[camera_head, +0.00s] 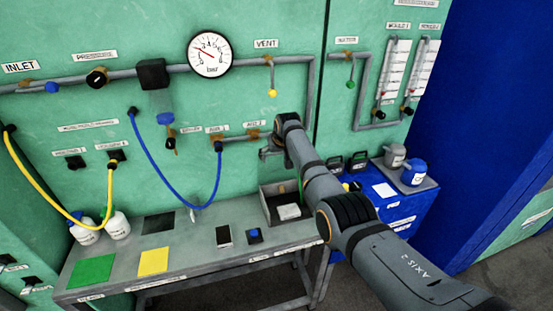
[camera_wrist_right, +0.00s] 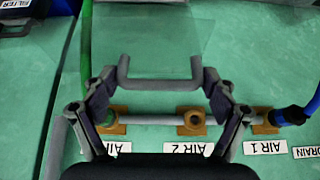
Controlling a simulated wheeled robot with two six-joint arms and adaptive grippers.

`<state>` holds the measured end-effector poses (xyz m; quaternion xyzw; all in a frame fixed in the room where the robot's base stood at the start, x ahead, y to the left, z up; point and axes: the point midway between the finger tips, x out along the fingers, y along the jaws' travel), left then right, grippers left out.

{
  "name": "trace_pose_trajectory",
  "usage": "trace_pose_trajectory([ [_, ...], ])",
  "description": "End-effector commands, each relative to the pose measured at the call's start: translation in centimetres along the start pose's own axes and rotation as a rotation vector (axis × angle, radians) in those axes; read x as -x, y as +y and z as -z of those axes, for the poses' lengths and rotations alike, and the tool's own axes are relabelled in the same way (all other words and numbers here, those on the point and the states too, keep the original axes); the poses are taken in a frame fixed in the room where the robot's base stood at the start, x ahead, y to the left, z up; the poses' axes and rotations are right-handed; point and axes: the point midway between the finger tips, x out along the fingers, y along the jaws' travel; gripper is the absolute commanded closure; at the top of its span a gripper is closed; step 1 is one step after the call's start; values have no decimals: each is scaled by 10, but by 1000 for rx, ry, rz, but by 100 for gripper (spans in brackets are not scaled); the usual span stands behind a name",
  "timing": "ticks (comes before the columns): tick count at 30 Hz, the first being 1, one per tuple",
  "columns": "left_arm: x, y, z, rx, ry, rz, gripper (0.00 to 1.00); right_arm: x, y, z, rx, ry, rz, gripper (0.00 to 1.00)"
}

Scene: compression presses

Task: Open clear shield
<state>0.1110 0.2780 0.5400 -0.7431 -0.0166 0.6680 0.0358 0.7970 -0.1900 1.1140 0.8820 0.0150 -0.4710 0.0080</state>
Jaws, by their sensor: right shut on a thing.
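The clear shield (camera_wrist_right: 165,35) is a faint see-through panel on the green wall in the right wrist view. A grey U-shaped handle (camera_wrist_right: 160,86) stands at its edge. My right gripper (camera_wrist_right: 160,84) has its two fingers on the two sides of this handle and is shut on it. In the head view my right gripper (camera_head: 268,151) is at the wall beside the AIR labels, partly hidden by my own arm. The shield's outline cannot be made out in the head view. My left gripper is not in view.
A pipe with brass fittings (camera_wrist_right: 192,121) runs just by the fingers. A blue hose (camera_head: 219,175) hangs left of my arm, and a green hose (camera_wrist_right: 86,50) passes beside the shield. A grey tray (camera_head: 270,209) sits on the bench below.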

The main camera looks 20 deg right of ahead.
Motion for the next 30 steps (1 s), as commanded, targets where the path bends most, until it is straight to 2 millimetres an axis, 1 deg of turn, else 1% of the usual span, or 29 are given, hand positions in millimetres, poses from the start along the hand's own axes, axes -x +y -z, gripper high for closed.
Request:
trace_pose_trajectory([
  [1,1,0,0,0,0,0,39,3,0,5,0,10,-1,70],
  [3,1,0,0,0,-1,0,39,3,0,6,0,11,-1,70],
  [19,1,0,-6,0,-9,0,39,4,0,8,0,11,-1,71],
  [20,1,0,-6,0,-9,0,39,4,0,8,0,11,-1,10],
  [22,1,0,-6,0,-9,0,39,3,0,7,0,10,-1,1],
  [30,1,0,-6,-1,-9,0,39,2,0,5,0,5,0,0],
])
